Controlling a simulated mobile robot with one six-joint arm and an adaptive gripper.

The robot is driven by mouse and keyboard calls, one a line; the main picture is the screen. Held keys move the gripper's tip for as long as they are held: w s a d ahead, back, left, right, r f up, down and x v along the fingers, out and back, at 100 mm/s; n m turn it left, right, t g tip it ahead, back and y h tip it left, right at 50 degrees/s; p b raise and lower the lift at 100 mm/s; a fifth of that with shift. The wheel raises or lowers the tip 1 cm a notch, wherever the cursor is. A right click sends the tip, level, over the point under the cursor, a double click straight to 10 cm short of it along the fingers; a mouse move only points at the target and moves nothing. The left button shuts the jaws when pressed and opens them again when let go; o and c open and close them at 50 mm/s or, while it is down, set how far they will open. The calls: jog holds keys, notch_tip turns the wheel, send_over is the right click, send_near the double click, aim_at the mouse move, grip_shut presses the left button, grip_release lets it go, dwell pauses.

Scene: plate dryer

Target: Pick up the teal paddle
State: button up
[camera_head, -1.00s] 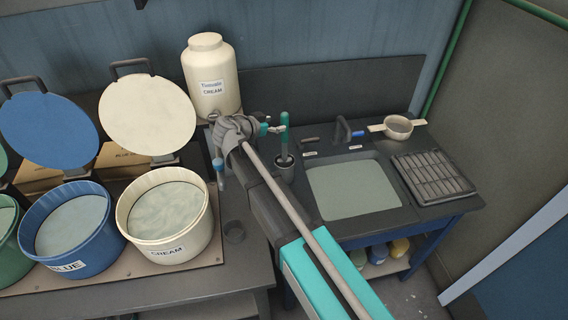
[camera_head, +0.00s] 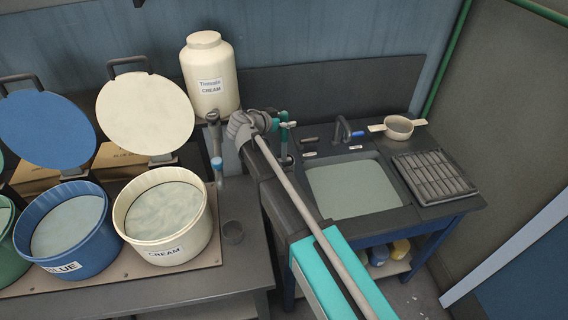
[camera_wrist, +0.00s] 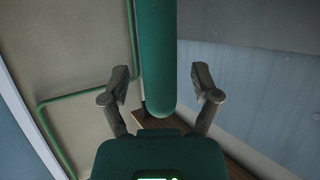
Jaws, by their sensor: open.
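The teal paddle (camera_head: 284,134) stands upright at the left of the sink counter, mostly behind my arm in the head view. In the wrist view, the paddle's rounded dark teal handle (camera_wrist: 157,60) runs down from the top edge and ends between my fingers. My gripper (camera_wrist: 159,84) is open, with one finger on each side of the handle and a visible gap at both. In the head view, my gripper (camera_head: 286,125) is at the upper part of the paddle. The paddle's lower end is hidden by my arm.
A sink basin (camera_head: 352,189) with a tap (camera_head: 343,130) lies right of the paddle. A strainer (camera_head: 398,127) and a slatted rack (camera_head: 434,176) are further right. A cream jar (camera_head: 209,75), a blue bucket (camera_head: 66,232) and a cream bucket (camera_head: 165,216) stand left.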

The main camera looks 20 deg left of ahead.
jog(key=shift+c, duration=0.3)
grip_shut()
dwell(0.3)
jog(key=shift+r, duration=0.25)
notch_tip(320, 180, up, 18)
jog(key=p, duration=1.8)
jog(key=shift+f, duration=0.2)
